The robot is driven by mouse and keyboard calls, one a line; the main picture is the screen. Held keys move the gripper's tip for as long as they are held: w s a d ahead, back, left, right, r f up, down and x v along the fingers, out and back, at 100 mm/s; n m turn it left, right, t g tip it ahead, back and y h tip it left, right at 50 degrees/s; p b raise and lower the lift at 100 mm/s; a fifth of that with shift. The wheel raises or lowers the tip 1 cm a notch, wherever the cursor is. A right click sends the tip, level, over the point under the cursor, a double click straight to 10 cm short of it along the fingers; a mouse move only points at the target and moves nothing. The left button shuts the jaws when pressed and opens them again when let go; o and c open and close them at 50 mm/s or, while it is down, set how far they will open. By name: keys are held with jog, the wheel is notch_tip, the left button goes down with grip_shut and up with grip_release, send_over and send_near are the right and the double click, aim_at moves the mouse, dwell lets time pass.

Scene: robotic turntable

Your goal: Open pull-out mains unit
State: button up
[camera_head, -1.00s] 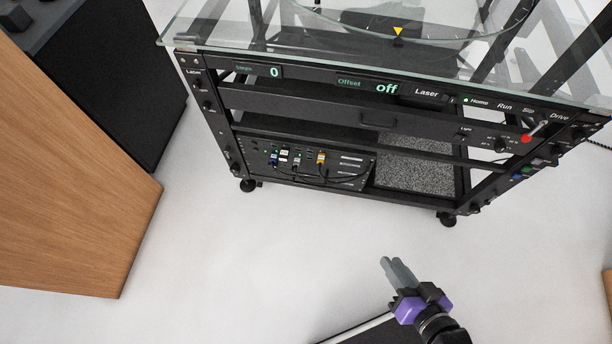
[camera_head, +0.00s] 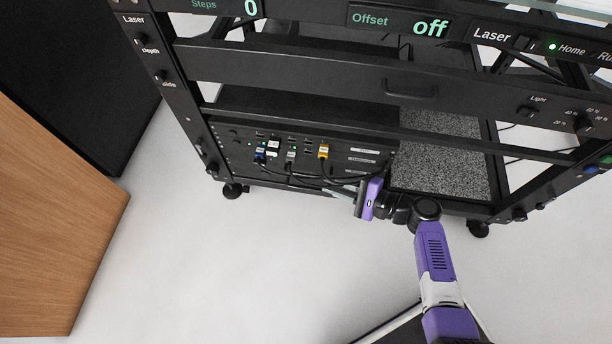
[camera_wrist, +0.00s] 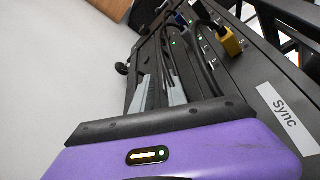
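My gripper (camera_head: 335,190) reaches in front of the lower left black panel (camera_head: 340,152) of the turntable rack. The panel carries plugged cables, small green lights and white labels. Nothing in view is marked as the mains unit, so I cannot tell whether this panel or the drawer front above is it. That drawer front (camera_head: 300,76) is shut and has a black handle (camera_head: 410,90). In the wrist view, my two grey fingers (camera_wrist: 158,78) show a narrow gap with nothing clearly held. Black cables run close beside them; contact cannot be told. A label reading "Sync" (camera_wrist: 283,112) shows on the right.
A yellow plug (camera_head: 323,151) and a blue plug (camera_head: 260,155) sit in the panel, with cables looping below. A grey speckled panel (camera_head: 440,150) is to the right. A wooden block (camera_head: 50,220) stands at the left.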

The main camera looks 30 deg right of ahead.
aim_at(308, 175)
jog(key=b+x, duration=0.2)
jog(key=x, duration=0.6)
jog(key=shift+w+d+r+b, duration=0.15)
jog(key=shift+r+b, duration=0.05)
jog(key=shift+b, duration=0.15)
grip_shut()
dwell(1.1)
